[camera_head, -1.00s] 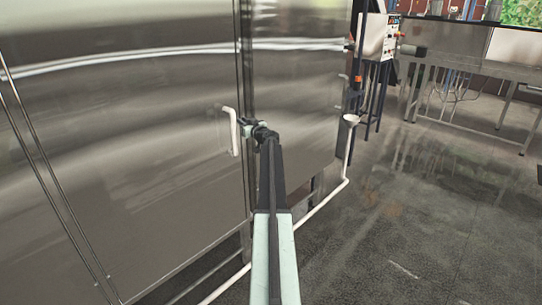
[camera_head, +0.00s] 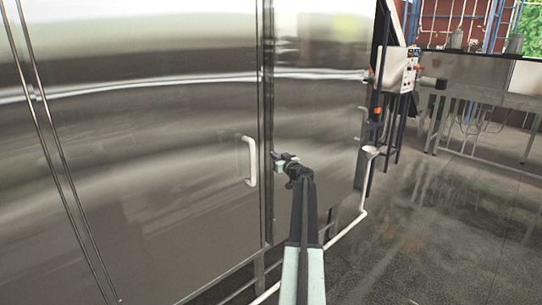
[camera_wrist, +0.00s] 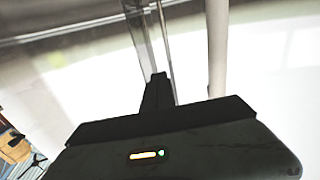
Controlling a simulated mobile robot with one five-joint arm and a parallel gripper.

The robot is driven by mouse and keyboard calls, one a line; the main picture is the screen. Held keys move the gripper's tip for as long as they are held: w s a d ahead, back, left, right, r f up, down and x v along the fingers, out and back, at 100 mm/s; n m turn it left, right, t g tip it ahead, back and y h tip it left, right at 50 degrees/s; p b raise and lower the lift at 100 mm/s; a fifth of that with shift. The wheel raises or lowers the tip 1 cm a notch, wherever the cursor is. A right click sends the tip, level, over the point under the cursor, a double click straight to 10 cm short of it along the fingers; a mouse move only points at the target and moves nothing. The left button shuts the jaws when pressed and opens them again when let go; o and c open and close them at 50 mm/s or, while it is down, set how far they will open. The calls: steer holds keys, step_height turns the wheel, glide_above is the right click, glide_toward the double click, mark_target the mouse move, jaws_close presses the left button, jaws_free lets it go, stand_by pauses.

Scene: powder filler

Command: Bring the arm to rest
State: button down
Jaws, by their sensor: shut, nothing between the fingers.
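My gripper (camera_head: 282,158) is at the end of my extended arm, close in front of the large steel cabinet (camera_head: 150,160). In the head view it appears just right of the vertical white door handle (camera_head: 252,162), with a visible gap between them. In the wrist view my gripper's fingers (camera_wrist: 158,84) are together and nothing shows between them. A pale vertical bar (camera_wrist: 217,45) stands to their right, apart from them; I cannot tell whether it is the handle. Whether the gripper touches the steel is unclear.
A white pipe with a cup-like funnel (camera_head: 371,150) runs along the cabinet's right side down to the floor. A control box (camera_head: 398,70) on a dark stand and a steel table (camera_head: 490,98) are behind. The dark floor (camera_head: 440,230) at right is open.

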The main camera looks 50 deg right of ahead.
steer(key=d+v, duration=0.1)
steer(key=v, duration=0.5)
steer(key=shift+s+d+f, duration=0.15)
steer(key=shift+s+f, duration=0.05)
steer(key=shift+s, duration=0.05)
